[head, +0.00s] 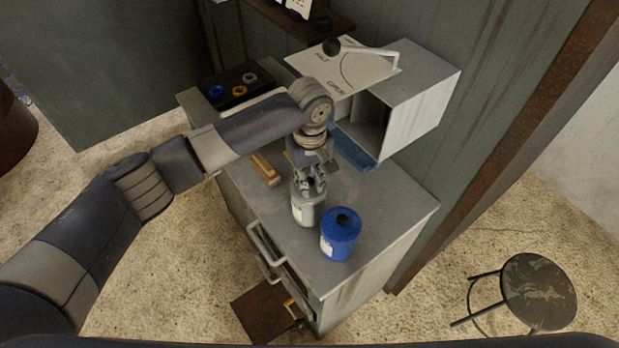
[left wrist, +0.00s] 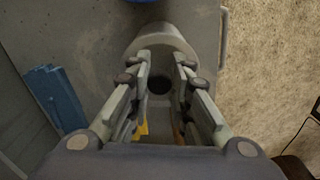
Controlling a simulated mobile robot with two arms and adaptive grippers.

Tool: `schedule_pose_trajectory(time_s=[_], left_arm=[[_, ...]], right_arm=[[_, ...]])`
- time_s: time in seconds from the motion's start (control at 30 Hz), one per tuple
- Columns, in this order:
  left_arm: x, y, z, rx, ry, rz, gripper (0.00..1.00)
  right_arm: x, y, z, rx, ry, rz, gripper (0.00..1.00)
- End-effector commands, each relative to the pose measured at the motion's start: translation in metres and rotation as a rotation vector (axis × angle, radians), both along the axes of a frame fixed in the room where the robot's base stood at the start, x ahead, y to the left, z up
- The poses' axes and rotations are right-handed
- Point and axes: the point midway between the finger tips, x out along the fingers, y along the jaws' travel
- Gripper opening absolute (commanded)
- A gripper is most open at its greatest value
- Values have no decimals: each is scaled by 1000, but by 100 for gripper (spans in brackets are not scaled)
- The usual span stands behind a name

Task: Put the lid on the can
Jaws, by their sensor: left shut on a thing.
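A grey can (head: 308,212) with a pale label stands upright on the grey cabinet top, left of a blue can (head: 340,236) that is closed with a blue lid and black knob. My left gripper (head: 312,184) points down at the top of the grey can, shut on the lid. In the left wrist view, the fingers (left wrist: 162,88) flank a dark round spot, seemingly the lid's knob, above a round grey top (left wrist: 162,42). The fingers hide much of the lid, so I cannot tell whether it sits fully on the rim. My right gripper is not in view.
A pale metal box (head: 420,100) with an open front stands at the back, a blue item (head: 355,150) at its opening. Wooden blocks (head: 265,168) lie left of the can. A dark tray (head: 236,86) holds coloured rings. A stool (head: 538,290) stands at right.

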Motion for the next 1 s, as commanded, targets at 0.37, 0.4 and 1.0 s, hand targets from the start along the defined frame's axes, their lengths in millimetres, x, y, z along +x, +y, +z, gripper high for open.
schedule_pose_trajectory(time_s=[0.37, 0.4, 1.0], left_arm=[[0, 0, 0, 0, 0, 0, 42], [0, 0, 0, 0, 0, 0, 42], [0, 0, 0, 1, 0, 0, 62]], right_arm=[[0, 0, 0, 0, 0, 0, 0], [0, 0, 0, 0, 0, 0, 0], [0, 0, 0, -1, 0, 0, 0]])
